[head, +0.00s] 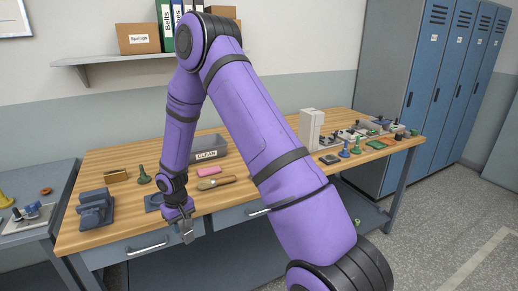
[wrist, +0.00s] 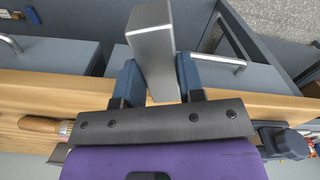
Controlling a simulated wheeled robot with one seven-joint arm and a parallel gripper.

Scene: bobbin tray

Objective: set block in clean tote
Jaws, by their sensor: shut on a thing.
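The block (wrist: 153,50) is a plain grey metal bar. My gripper (wrist: 159,82) is shut on it, with a dark blue finger on each side, and it sticks out beyond the fingertips. In the head view my gripper (head: 183,222) hangs at the bench's front edge, in front of the drawers, with the block (head: 187,236) pointing down. The clean tote (head: 208,155) is a grey bin labelled CLEAN on the bench, behind and to the right of my gripper. Its inside is mostly hidden in the head view.
On the wooden bench (head: 125,158) stand a blue-grey vise (head: 95,210), a green piece (head: 143,176), a pink block (head: 210,171) and a brush (head: 216,182) before the tote. A pale tower (head: 310,130) and several small parts crowd the right end. A drawer handle (head: 146,248) juts out below.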

